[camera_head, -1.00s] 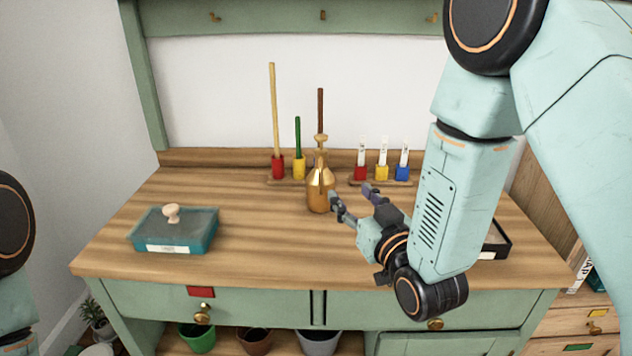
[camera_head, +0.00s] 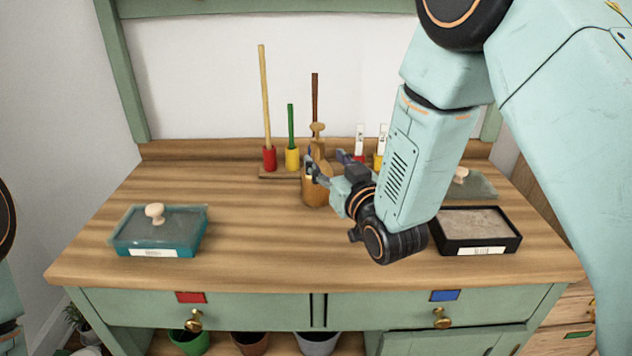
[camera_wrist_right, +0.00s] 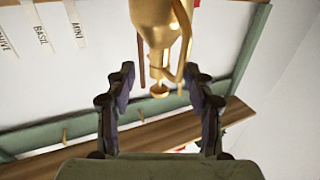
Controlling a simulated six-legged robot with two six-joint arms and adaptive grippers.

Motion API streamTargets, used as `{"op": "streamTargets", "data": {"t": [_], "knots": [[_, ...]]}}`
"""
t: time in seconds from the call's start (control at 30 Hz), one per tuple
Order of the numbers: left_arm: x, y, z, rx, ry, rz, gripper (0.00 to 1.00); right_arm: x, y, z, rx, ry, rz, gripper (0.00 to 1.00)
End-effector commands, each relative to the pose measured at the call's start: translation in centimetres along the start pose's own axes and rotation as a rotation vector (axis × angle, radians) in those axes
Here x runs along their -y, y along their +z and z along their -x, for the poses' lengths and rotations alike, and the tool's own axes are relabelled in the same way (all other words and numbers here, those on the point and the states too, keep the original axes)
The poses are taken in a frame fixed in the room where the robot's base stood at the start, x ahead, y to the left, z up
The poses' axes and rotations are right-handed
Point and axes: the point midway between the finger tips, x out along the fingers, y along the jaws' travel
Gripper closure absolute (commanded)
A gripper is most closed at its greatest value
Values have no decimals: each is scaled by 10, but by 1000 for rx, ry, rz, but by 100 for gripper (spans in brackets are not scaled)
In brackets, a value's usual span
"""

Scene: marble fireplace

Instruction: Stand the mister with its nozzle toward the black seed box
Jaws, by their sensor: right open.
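The brass mister (camera_head: 315,193) stands upright on the wooden bench top, partly covered by my right gripper. In the right wrist view the mister (camera_wrist_right: 157,18) comes in from the top, with its knob and curved neck parts between the fingers. I cannot tell which way its nozzle points. My right gripper (camera_head: 328,163) is open at the mister's upper part, a finger to either side in the wrist view (camera_wrist_right: 160,75), with gaps visible. The black seed box (camera_head: 476,251) sits open at the right front, filled with soil. My left gripper is out of view.
A teal box (camera_head: 160,240) with its lid on sits at the left. Another lid (camera_head: 478,186) lies behind the black box. A rack with coloured holders (camera_head: 270,160) and labelled tubes (camera_head: 360,140) stand along the back. The bench between the teal box and mister is clear.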

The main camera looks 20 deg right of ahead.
Motion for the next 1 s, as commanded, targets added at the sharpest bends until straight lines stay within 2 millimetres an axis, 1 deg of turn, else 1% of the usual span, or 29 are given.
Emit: {"op": "streamTargets", "data": {"t": [0.17,0.33,0.4,0.5,0.6,0.8,0.87,1.0], "knots": [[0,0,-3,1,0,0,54,0,-2,-13,-3,0,0,46],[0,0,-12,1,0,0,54,-2,-8,-39,-5,0,1,46],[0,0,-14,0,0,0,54,-2,-8,-48,-3,-1,1,46],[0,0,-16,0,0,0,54,-2,-8,-58,-2,0,1,46],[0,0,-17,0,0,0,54,-2,-9,-62,0,0,0,46],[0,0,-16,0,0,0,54,-2,-9,-62,0,0,0,46],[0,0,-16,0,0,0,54,-2,-9,-62,0,0,0,51],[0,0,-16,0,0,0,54,-2,-9,-62,0,0,0,62]]}}
